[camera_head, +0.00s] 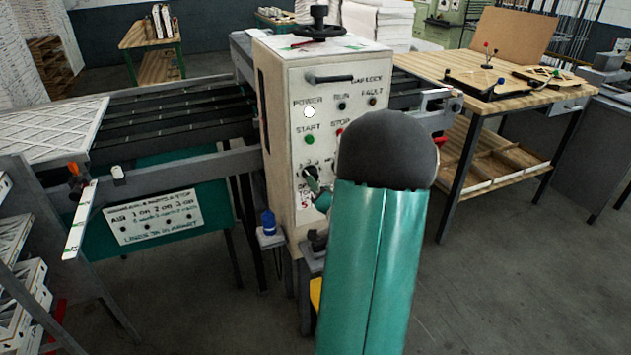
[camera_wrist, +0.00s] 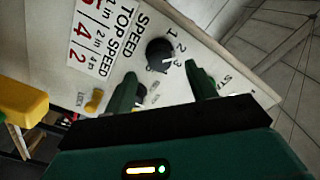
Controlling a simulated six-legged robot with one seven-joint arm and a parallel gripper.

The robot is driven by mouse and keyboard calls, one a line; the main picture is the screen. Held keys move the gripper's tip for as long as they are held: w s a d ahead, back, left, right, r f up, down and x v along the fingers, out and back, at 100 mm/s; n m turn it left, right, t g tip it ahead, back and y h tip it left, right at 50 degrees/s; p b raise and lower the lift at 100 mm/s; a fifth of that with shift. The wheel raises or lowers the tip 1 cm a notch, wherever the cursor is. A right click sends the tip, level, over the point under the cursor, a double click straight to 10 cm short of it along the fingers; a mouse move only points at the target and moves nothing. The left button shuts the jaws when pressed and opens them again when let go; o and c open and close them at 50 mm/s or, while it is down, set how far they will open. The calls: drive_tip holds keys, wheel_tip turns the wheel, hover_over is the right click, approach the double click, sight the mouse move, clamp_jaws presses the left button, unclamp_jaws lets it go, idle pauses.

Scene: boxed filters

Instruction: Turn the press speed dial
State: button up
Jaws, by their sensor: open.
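The press speed dial (camera_wrist: 158,52) is a round black knob on the white panel, beside the word SPEED and the numbers 1, 2 and 3. My gripper (camera_wrist: 160,70) is open, with two dark green fingers. In the wrist view the dial appears between and slightly beyond the fingertips; I cannot tell whether either finger touches it. In the camera_head view my gripper (camera_head: 318,190) is at the lower part of the press control box (camera_head: 285,120), and my arm covers the panel's lower right. Another dark knob (camera_wrist: 141,92) is partly hidden beside the left finger.
A yellow knob (camera_wrist: 95,101) marked LOCK sits left of my gripper. A top-speed chart (camera_wrist: 98,35) is on the panel. A blue bottle (camera_head: 268,222) stands on a small shelf by the box. A wooden workbench (camera_head: 425,68) stands to the right, with open floor in front.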

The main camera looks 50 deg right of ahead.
drive_tip(key=v, duration=0.8)
drive_tip(key=shift+s+a, duration=0.2)
drive_tip(key=shift+s, duration=0.15)
drive_tip(key=shift+w, duration=0.1)
drive_tip(key=w+a+r+n+g+y, duration=0.2)
drive_tip(key=w+a+r+n, duration=0.25)
drive_tip(key=a, duration=0.45)
drive_tip(key=w+a+r+n+g+y, duration=0.1)
drive_tip(key=w+a+r+n+g, duration=0.2)
drive_tip(key=w+a, duration=0.4)
drive_tip(key=s+a+r+n+g+y, duration=0.1)
drive_tip(key=s+a, duration=0.3)
drive_tip(key=a, duration=0.4)
drive_tip(key=s+a+r+n+g+y, duration=0.1)
drive_tip(key=s+a+n+g+y, duration=0.1)
drive_tip(key=a, duration=0.7)
drive_tip(key=s+a+r+n+g+y, duration=0.1)
drive_tip(key=s+a+n+y, duration=0.2)
drive_tip(key=s+a, duration=0.4)
drive_tip(key=shift+s+a+n+g, duration=0.4)
drive_tip(key=shift+a+n, duration=0.45)
drive_tip(key=shift+a, duration=0.05)
drive_tip(key=c, duration=0.4)
drive_tip(key=shift+d, duration=0.15)
drive_tip(key=shift+c, duration=0.2)
